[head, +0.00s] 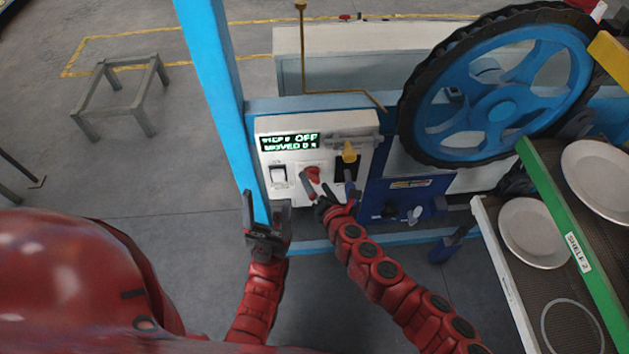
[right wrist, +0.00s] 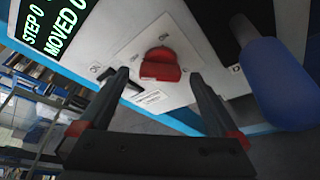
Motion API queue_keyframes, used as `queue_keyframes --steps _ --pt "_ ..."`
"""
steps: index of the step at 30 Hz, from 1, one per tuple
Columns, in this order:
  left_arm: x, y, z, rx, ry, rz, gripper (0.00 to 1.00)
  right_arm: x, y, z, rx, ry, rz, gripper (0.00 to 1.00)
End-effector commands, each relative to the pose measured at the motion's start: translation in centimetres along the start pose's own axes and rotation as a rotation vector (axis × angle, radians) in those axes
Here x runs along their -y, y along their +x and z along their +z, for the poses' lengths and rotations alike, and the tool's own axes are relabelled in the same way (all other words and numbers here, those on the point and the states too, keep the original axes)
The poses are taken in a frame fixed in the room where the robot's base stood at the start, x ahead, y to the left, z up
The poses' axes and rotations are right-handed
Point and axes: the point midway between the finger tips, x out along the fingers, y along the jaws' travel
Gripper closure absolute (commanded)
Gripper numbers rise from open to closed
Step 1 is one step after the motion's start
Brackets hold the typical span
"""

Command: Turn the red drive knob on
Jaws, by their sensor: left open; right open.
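The red drive knob (head: 312,174) sits on the white control panel (head: 270,127), below the display reading "STEP 0 OFF, MOVED 0". In the right wrist view the red knob (right wrist: 160,65) is on a pale plate, ahead of and between the fingers. My right gripper (head: 325,187) is open at the panel in front of the knob; it also shows in the right wrist view (right wrist: 162,83). I cannot tell whether a finger touches the knob. My left gripper (head: 265,206) is open and empty, left of and below the panel.
A white rocker switch (head: 278,175) is left of the knob. A yellow-tipped lever (head: 349,152) is to its right, and a blue handle (right wrist: 283,85) is close to my right gripper. A blue post (head: 217,90) stands left. A plate rack (head: 500,250) stands right.

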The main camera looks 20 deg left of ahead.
Motion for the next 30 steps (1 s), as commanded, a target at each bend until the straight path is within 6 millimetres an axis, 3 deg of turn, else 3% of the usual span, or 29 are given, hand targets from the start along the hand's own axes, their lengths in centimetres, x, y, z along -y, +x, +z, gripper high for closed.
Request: queue_keyframes --steps 14,28,30 --pt "0.01 0.18 -0.03 0.000 0.000 0.000 0.29 0.03 1.02 -0.27 -0.005 -0.001 -0.001 0.03" --pt "0.01 0.19 -0.03 0.000 0.000 0.000 0.29 0.05 1.01 -0.24 -0.004 0.000 -0.001 0.85" --pt "0.01 0.17 -0.03 0.000 0.000 0.000 0.29 0.06 1.01 -0.24 -0.004 0.000 -0.001 0.88"
